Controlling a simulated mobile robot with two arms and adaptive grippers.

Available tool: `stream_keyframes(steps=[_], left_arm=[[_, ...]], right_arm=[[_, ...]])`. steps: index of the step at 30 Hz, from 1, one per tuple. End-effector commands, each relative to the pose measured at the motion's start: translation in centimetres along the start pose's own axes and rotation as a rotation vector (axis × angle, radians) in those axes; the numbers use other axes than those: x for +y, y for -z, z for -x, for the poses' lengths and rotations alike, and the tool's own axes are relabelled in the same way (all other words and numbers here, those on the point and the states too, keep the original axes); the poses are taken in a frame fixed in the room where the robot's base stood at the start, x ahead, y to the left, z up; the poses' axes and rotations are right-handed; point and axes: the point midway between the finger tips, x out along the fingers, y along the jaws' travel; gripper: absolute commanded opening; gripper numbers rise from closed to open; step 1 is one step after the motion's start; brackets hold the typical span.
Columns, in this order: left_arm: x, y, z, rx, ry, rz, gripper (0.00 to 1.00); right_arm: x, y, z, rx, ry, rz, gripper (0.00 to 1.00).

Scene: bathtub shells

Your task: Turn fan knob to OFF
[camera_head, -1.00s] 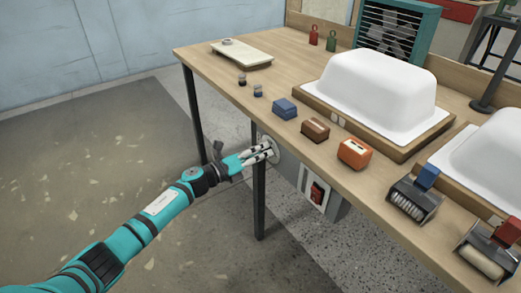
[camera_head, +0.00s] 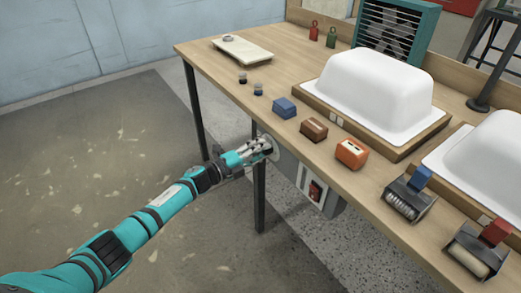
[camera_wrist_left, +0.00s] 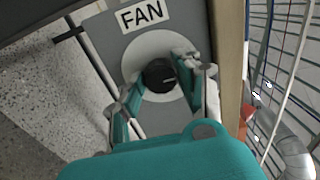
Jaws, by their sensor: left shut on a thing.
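The fan knob (camera_wrist_left: 160,75) is a small black round knob with a pale mark on a white dial (camera_wrist_left: 150,48), under a FAN label (camera_wrist_left: 144,14) in the left wrist view. The dial sits on the grey box below the table's front edge. My left gripper (camera_head: 264,147) reaches this dial in the head view, and in the wrist view its fingers (camera_wrist_left: 160,82) stand on both sides of the knob, shut on it. The pale mark points roughly to the right in that view. No OFF marking can be made out. My right gripper is out of view.
The wooden table (camera_head: 290,58) overhangs the grey control box (camera_head: 325,200), which has a red switch (camera_head: 315,190). A dark table leg (camera_head: 259,195) stands close to my left wrist. The teal fan (camera_head: 397,30) stands at the back, beyond a white tub shell (camera_head: 375,95).

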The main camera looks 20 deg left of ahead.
Motion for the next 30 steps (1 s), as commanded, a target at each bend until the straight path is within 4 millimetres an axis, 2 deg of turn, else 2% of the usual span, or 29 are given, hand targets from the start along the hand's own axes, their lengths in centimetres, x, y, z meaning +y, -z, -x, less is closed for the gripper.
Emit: stream_keyframes(steps=[16,17,21,30], left_arm=[[0.03,-0.12,0.04,-0.003,-0.001,0.023,0.02],[0.03,-0.12,0.04,-0.003,-0.001,0.023,0.38],[0.03,-0.09,0.03,-0.002,-0.001,0.022,0.56],[0.06,-0.04,0.17,-0.001,-0.001,0.021,0.57]], right_arm=[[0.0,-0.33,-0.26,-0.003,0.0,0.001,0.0],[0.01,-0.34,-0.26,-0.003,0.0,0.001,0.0],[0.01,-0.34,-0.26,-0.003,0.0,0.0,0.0],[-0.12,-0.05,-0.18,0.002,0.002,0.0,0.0]])
